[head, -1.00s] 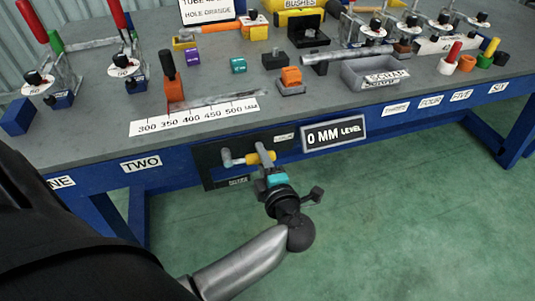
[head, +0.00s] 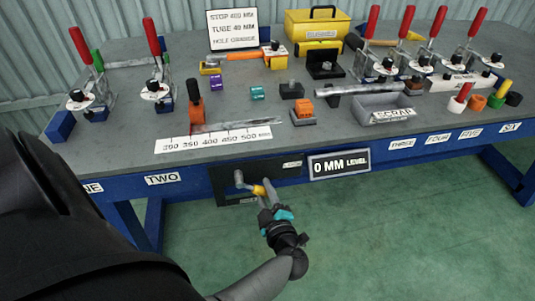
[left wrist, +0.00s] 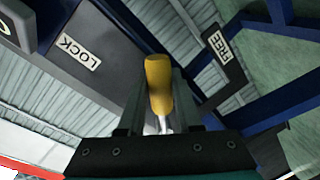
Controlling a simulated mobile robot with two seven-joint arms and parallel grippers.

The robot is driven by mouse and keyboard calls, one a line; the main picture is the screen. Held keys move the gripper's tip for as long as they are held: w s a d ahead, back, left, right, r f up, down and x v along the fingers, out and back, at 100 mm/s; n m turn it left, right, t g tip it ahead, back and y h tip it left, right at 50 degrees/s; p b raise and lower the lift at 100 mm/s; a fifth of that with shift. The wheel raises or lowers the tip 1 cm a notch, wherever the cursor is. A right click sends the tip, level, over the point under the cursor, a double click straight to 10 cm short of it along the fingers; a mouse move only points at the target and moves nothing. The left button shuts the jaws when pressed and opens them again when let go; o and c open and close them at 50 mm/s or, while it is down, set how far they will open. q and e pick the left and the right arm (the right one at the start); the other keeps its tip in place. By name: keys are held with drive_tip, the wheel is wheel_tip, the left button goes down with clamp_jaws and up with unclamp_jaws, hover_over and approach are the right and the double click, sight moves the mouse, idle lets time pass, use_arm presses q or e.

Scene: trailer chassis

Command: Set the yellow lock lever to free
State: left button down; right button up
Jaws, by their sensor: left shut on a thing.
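The yellow lock lever (head: 259,190) is on a dark panel (head: 222,186) on the front of the blue bench. From its grey pivot it slants down to the right. A LOCK label (head: 292,164) is at the panel's upper right, and a small FREE label (head: 249,200) is at its lower edge. My left gripper (head: 268,202) is shut on the lever's yellow grip. In the left wrist view the grip (left wrist: 158,85) stands between the fingers, with the LOCK label (left wrist: 81,51) to the left and the FREE label (left wrist: 220,46) to the right. My right gripper is not in view.
The "0 MM LEVEL" sign (head: 340,165) is right of the panel. Above, the bench top (head: 345,135) carries red-handled clamps, a scrap tray (head: 385,118), a ruler strip (head: 212,139) and a yellow bushes box (head: 318,28). The green floor in front is clear.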

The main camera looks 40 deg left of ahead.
use_arm(q)
drive_tip(key=m, duration=0.1)
drive_tip(key=s+a+f+m+p, duration=0.1)
drive_tip(key=shift+f+m, duration=0.2)
drive_tip(key=shift+m, duration=0.2)
drive_tip(key=shift+s+a+f+m+y+p, duration=0.15)
drive_tip(key=shift+s+a+f+m+y, duration=0.2)
drive_tip(key=shift+m, duration=0.5)
drive_tip(key=shift+s+a+f+m+y+p, duration=0.1)
drive_tip(key=shift+s+a+f+m, duration=0.1)
drive_tip(key=shift+s+a+m, duration=0.5)
drive_tip(key=shift+s+a+f+m+y+p, duration=0.15)
drive_tip(key=shift+s+f+m+y, duration=0.15)
drive_tip(key=shift+m, duration=0.75)
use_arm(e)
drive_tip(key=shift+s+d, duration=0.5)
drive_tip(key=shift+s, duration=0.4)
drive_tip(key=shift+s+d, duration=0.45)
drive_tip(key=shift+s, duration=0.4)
use_arm(q)
drive_tip(key=shift+s, duration=0.1)
drive_tip(key=c, duration=0.6)
unclamp_jaws()
drive_tip(key=shift+d, duration=0.1)
